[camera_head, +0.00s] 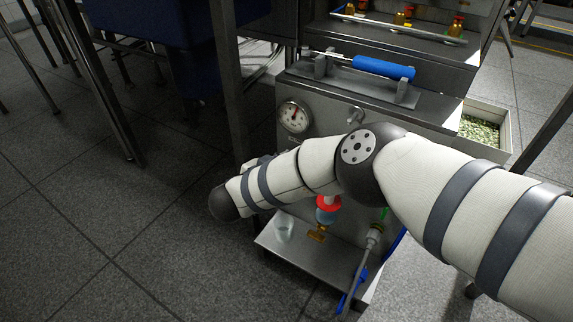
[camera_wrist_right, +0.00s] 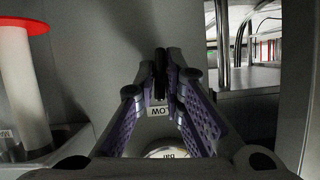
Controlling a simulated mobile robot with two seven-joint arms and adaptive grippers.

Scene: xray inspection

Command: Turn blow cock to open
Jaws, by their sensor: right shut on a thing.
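The blow cock (camera_wrist_right: 160,66) shows in the right wrist view as a dark upright handle on the grey panel, above a small label whose visible letters read "LOW". My right gripper (camera_wrist_right: 162,82) has its purple-padded fingers closed around this handle, one on each side. The cock's base is partly hidden by the fingers. In the head view my right arm crosses the front of the apparatus, and it hides the right gripper and the cock. My left gripper is in neither view.
A pressure gauge (camera_head: 294,115) sits on the panel's upper left. A blue cylinder (camera_head: 383,67) lies on top.

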